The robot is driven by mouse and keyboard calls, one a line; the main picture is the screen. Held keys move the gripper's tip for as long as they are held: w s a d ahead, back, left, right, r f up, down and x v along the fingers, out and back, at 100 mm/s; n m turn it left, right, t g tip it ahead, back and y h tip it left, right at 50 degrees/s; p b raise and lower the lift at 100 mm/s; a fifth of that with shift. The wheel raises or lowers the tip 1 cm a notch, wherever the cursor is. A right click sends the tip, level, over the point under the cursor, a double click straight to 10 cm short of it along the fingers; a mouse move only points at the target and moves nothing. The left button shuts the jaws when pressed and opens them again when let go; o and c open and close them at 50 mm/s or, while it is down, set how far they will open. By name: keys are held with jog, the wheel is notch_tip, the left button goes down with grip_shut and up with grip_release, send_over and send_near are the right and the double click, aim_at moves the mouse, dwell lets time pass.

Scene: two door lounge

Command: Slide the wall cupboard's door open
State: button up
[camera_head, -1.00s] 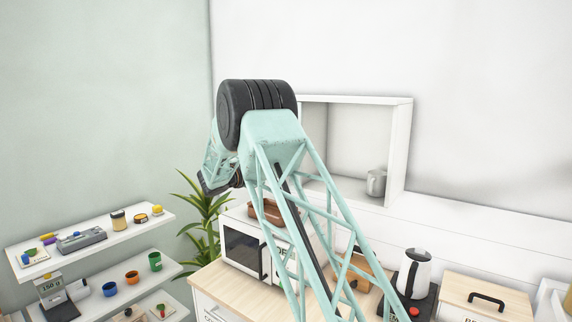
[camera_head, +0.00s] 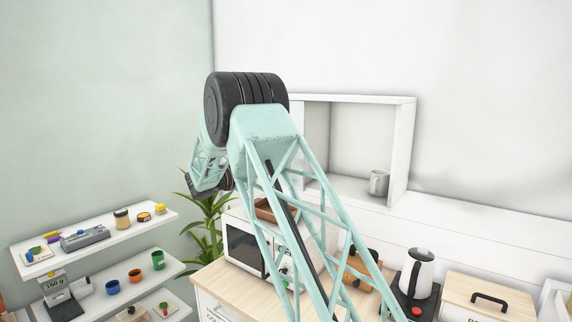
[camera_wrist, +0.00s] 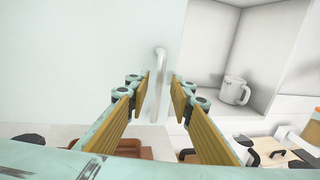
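The wall cupboard (camera_head: 399,150) is a white box on the wall. Its right part stands open, with a grey mug (camera_head: 379,182) inside; the mug also shows in the wrist view (camera_wrist: 234,91). The pale sliding door (camera_wrist: 80,60) covers the left part in the wrist view, and my arm hides it in the head view. The door's upright bar handle (camera_wrist: 160,62) is near the door's right edge. My gripper (camera_wrist: 160,86) is open, its fingertips on either side of the handle, with small gaps showing. Whether the fingers reach past the bar is unclear.
Below the cupboard, a counter holds a microwave (camera_head: 243,248), a kettle (camera_head: 417,273) and a wooden bin (camera_head: 487,296). A plant (camera_head: 207,228) stands left of the counter. Shelves (camera_head: 100,244) with small items are at the far left.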

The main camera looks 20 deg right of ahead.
jog(key=v, duration=0.7)
jog(key=shift+s, duration=0.1)
dwell(0.4)
jog(key=s+d+m+g+y+b, duration=0.2)
jog(key=s+d+m, duration=0.1)
jog(key=s, duration=0.9)
jog(key=s+d+m+g+y+b, duration=0.1)
jog(key=s+d+m+y+b, duration=0.2)
jog(key=s, duration=0.9)
jog(key=s+d+m+g+y+b, duration=0.15)
jog(key=s+m, duration=0.25)
jog(key=s, duration=0.8)
jog(key=s+a+f+m+y+b, duration=0.2)
jog(key=s+a+f+m+y, duration=0.1)
jog(key=s, duration=0.9)
jog(key=s+a+f+m+t+y+b, duration=0.1)
jog(key=s+a+f+m, duration=0.4)
jog(key=s, duration=0.8)
jog(key=s+a+f+m+y+b, duration=0.4)
jog(key=s+a+f+y, duration=0.2)
jog(key=s, duration=0.7)
jog(key=shift+s+a+f+m, duration=0.2)
jog(key=shift+a+f+m, duration=0.1)
jog(key=shift+a+f, duration=0.7)
